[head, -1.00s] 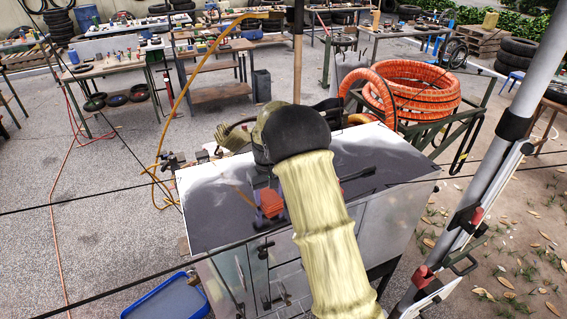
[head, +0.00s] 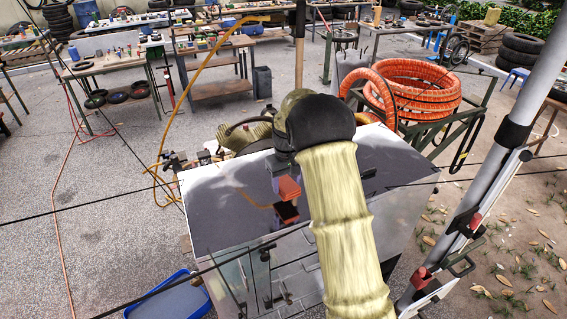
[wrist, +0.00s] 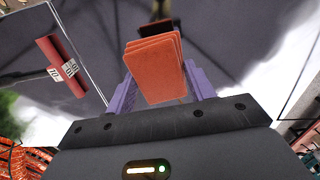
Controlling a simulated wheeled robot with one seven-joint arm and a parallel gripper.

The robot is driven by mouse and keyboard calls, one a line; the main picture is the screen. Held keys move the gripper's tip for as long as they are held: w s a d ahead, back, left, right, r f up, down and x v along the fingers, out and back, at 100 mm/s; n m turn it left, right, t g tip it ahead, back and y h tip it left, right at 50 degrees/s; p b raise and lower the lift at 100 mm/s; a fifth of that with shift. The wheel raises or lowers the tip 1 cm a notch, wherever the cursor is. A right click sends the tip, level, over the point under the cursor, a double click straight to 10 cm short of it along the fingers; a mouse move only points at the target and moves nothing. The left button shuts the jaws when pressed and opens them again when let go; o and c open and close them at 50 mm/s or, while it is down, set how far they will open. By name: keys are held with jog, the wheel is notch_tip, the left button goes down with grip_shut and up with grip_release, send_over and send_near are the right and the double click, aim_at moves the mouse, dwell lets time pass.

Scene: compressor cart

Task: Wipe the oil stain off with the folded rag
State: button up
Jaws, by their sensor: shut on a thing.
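My gripper (head: 284,178) is over the glossy top of the compressor cart (head: 215,205). It is shut on the folded rag (head: 289,188), an orange-red layered pad. The rag also shows in the wrist view (wrist: 155,72), between the two purple fingers. In the head view the rag appears just above the dark surface, with its reflection below it; I cannot tell whether it touches. I cannot make out the oil stain for certain among the dark reflections. My arm hides part of the cart's top right of the rag.
A red cylinder with a white label (wrist: 62,66) shows at the left of the wrist view. Coiled orange hose (head: 415,90) sits behind the cart to the right. A blue tray (head: 170,298) lies on the floor at front left. Open floor lies left of the cart.

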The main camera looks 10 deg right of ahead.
jog(key=shift+r+p, duration=1.15)
jog(key=shift+r, duration=0.75)
jog(key=shift+f, duration=0.15)
